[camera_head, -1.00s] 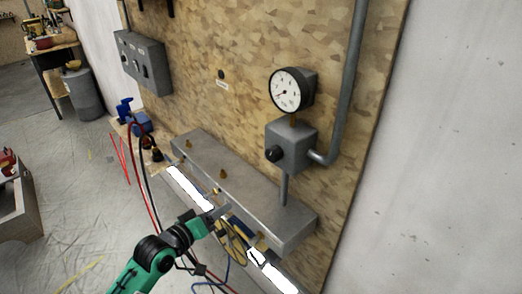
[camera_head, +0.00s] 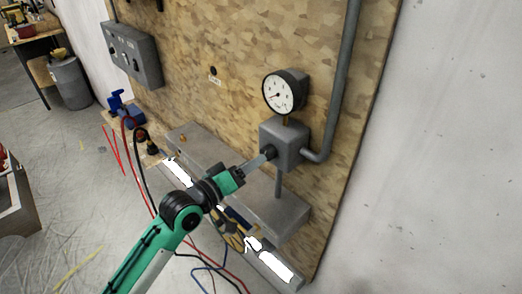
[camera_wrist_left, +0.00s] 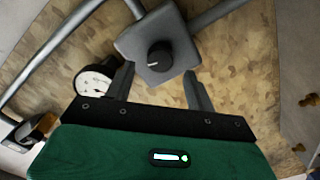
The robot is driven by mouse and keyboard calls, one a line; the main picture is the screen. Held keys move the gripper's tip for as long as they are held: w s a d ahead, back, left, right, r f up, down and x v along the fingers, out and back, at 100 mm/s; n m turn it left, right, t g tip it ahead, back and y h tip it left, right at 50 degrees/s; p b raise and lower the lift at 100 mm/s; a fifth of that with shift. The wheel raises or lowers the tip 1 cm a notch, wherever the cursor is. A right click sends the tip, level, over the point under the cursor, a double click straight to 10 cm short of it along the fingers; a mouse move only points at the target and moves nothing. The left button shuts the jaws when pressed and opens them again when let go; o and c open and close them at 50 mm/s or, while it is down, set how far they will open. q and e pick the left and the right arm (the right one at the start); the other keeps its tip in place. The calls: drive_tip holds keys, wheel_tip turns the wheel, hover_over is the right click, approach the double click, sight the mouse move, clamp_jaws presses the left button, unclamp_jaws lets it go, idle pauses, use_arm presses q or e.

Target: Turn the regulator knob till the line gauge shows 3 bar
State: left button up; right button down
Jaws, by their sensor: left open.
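The black regulator knob (camera_wrist_left: 160,57) sits on the front of a grey regulator box (camera_head: 290,145). In the head view the knob is mostly hidden by my left gripper (camera_head: 265,158), whose fingers reach the box's front. In the left wrist view the open fingers of my left gripper (camera_wrist_left: 160,86) stand apart, with the knob ahead between their lines; I see no contact. The round white line gauge (camera_head: 283,92) is above the box. Its needle points to the lower left, near the low end; the numbers are too small to read. The gauge also shows in the left wrist view (camera_wrist_left: 92,84). My right gripper is not in view.
A grey ledge (camera_head: 290,212) runs below the regulator, with hoses (camera_head: 140,170) to its left. A grey pipe (camera_head: 340,90) rises right of the box. A grey switch box (camera_head: 135,55) is on the wooden panel, with a blue valve (camera_head: 130,115) below it.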

sight(268, 152)
use_arm(q)
drive_tip(key=shift+p+x, duration=0.5)
drive_tip(key=shift+x, duration=1.6)
drive_tip(key=shift+s, duration=0.1)
drive_tip(key=shift+c, duration=0.2)
drive_tip(key=c, duration=0.9)
